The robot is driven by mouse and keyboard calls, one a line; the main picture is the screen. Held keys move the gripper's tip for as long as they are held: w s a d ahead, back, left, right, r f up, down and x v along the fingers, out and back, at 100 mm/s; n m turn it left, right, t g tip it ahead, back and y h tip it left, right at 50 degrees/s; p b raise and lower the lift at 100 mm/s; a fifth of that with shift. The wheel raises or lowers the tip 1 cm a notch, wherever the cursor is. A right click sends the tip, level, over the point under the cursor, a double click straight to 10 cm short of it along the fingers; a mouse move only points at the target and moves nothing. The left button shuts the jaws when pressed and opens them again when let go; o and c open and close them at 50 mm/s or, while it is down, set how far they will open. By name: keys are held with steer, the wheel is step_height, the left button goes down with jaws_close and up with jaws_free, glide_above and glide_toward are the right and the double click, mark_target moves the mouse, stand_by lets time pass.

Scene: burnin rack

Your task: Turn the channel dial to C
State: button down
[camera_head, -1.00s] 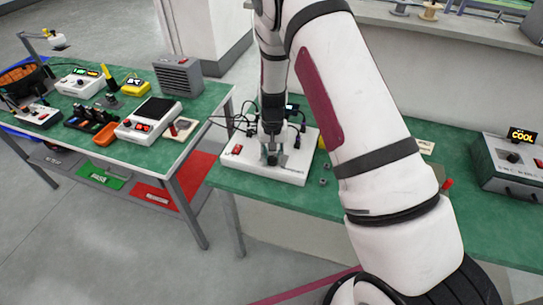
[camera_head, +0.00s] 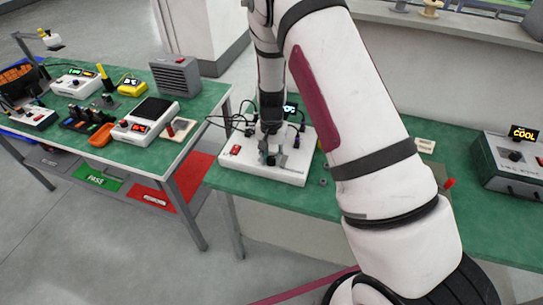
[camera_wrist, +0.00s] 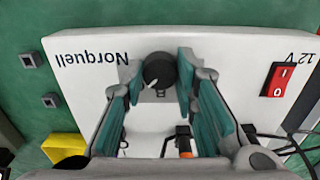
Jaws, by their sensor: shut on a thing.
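A white test box (camera_head: 292,172) stands on the right-hand green bench, with "Norquell" printed on it, upside down in the wrist view (camera_wrist: 225,50). Its black round dial (camera_wrist: 159,67) sits between my fingertips, and a pale pointer line on it slants to the lower left. My gripper (camera_wrist: 160,75) is shut on the dial, one teal-padded finger on each side. In the head view my gripper (camera_head: 271,157) stands over the box and hides the dial. I cannot read any channel letters around the dial. A small lit display (camera_head: 290,109) shows behind my arm, partly hidden.
A red rocker switch (camera_wrist: 278,79) and black cables (camera_wrist: 290,142) lie to the right in the wrist view. A grey unit with a "COOL" display (camera_head: 523,133) stands far right. The left bench (camera_head: 190,103) holds several devices. Two small nuts (camera_wrist: 30,60) lie beside the box.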

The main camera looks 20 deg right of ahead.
mark_target(271, 159)
steer(key=c, duration=1.3)
jaws_free()
step_height(271, 159, up, 12)
